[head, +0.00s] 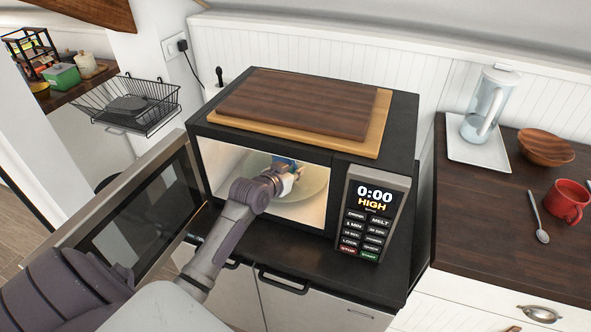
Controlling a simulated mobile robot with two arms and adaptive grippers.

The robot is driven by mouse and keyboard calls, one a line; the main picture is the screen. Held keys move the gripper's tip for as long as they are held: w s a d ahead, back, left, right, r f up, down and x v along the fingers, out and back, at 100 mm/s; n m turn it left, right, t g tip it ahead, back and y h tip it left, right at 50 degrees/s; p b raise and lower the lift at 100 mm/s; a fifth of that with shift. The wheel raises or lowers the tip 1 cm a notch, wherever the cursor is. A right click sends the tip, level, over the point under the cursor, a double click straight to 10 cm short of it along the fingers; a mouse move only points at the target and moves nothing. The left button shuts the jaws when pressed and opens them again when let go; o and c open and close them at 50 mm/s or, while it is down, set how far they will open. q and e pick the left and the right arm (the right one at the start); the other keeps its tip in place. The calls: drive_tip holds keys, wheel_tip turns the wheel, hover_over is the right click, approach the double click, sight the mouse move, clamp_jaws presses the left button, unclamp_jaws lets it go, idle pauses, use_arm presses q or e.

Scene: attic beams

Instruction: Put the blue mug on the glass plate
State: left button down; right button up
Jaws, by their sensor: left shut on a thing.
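The blue mug (284,163) is inside the lit microwave, mostly hidden behind my left gripper (291,176). The left gripper is shut on the mug. The round glass plate (312,188) lies on the microwave floor, around and below the gripper. The mug is over the plate's left-back part; I cannot tell whether it touches the plate. My right gripper is not in view.
The microwave door (140,215) stands open to the left, beside my arm. Cutting boards (300,103) lie on the microwave. The right counter holds a red mug (568,201), a spoon (538,218), a wooden bowl (545,147) and a clear pitcher (487,105) on a white tray (462,150).

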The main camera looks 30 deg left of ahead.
use_arm(q)
drive_tip(key=shift+r, duration=0.1)
drive_tip(key=c, duration=1.7)
unclamp_jaws()
drive_tip(key=shift+f, duration=0.2)
drive_tip(key=o, duration=0.5)
drive_tip(key=shift+r, duration=0.1)
drive_tip(key=shift+s+r, duration=0.1)
drive_tip(key=b+v, duration=0.1)
drive_tip(key=v, duration=1.1)
drive_tip(key=shift+a, duration=0.1)
